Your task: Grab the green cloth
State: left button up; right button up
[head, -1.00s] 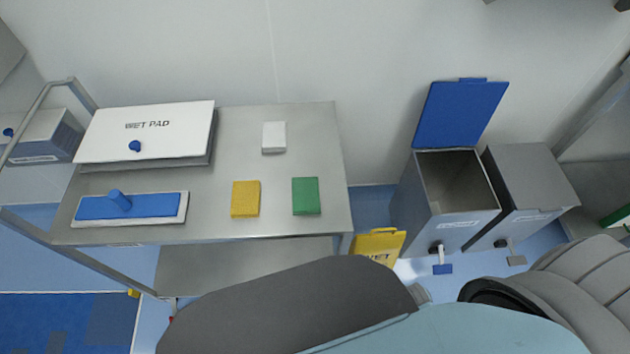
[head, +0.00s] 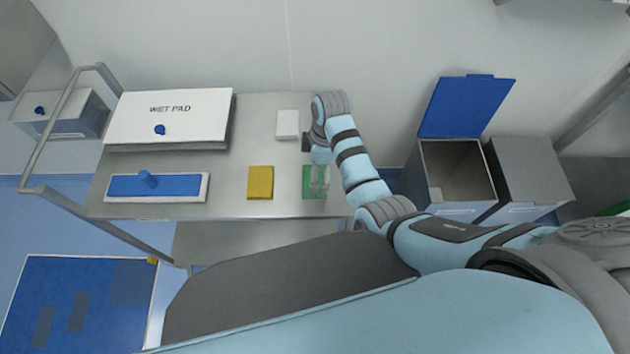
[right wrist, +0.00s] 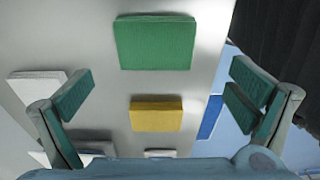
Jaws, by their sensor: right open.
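The green cloth (head: 306,184) is a folded block lying flat on the steel cart top near its right edge. In the right wrist view the green cloth (right wrist: 155,43) is at the upper middle. My right gripper (head: 320,182) is in front of the cloth in the head view and hides part of it. In the right wrist view its two fingers (right wrist: 161,93) stand wide apart with nothing between them, and the whole cloth face shows. I cannot tell the exact gap above the cloth. My left gripper is not in view.
A yellow cloth (head: 260,183) lies left of the green one, and a white block (head: 287,123) behind it. A blue mop pad (head: 115,186) and a WET PAD box (head: 190,104) are further left on the cart top (head: 230,200). An open-lidded bin (head: 430,160) stands at right.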

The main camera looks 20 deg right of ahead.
jog(key=f, duration=0.2)
jog(key=f+b, duration=0.1)
jog(key=f, duration=0.3)
jog(key=shift+w+a+f+b, duration=0.1)
jog(key=shift+w+f+b, duration=0.2)
jog(key=shift+f+b, duration=0.1)
jog(key=shift+r, duration=0.1)
jog(key=c, duration=0.9)
jog(key=shift+c, duration=0.2)
